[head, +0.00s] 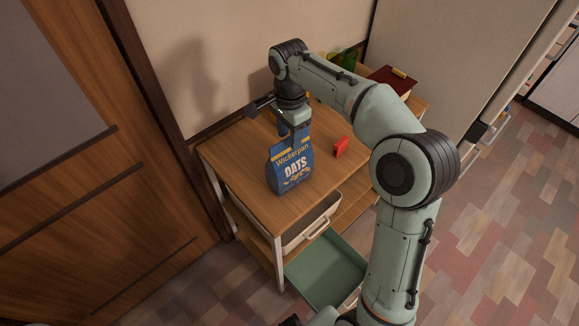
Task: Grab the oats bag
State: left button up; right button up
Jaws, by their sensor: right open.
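The oats bag (290,168) is blue with white and yellow lettering and stands upright on the wooden table (230,160), near its front edge. My right gripper (290,130) points down at the top of the bag from above and behind. Its fingers are partly hidden, and I cannot tell whether they touch the bag. My left gripper is not in view.
A small red object (341,147) lies on the table right of the bag. A dark red box (393,80) and green items (345,58) are at the back right. A white bin (312,222) and an open green drawer (325,270) are below the tabletop.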

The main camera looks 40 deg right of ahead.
aim_at(290, 160)
notch_tip(290, 160, down, 2)
jog(key=shift+f, duration=0.2)
grip_shut()
dwell(1.4)
